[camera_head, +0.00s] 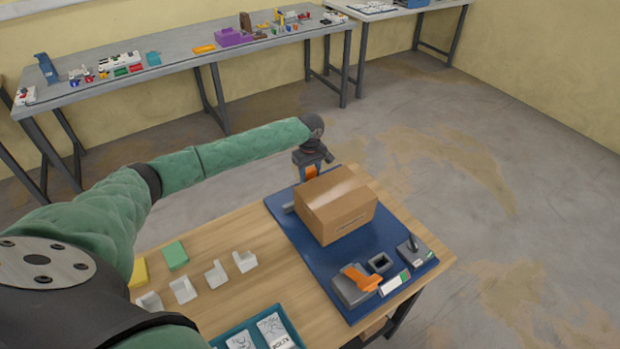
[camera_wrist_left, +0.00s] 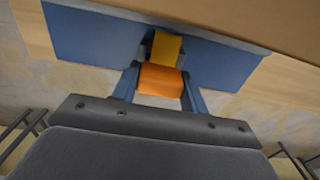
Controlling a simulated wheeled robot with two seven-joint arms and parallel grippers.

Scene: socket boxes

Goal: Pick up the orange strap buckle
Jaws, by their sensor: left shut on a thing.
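The orange strap buckle (camera_wrist_left: 160,80) is between the two fingers of my left gripper (camera_wrist_left: 158,88) in the left wrist view. The gripper is shut on it. A yellowish strap-like piece (camera_wrist_left: 166,48) shows just beyond the buckle, beside the cardboard box. In the head view my left gripper (camera_head: 309,172) points down behind the cardboard box (camera_head: 337,205), and a bit of the orange buckle (camera_head: 311,171) shows there. The box stands on a blue mat (camera_head: 292,228) and hides the lower part of the fingers. My right gripper is not in view.
On the mat's near side are a grey block with an orange lever (camera_head: 358,285), a small dark socket (camera_head: 380,263) and a joystick box (camera_head: 414,249). White brackets (camera_head: 184,290), a green block (camera_head: 176,255) and a teal tray (camera_head: 262,331) are to the left.

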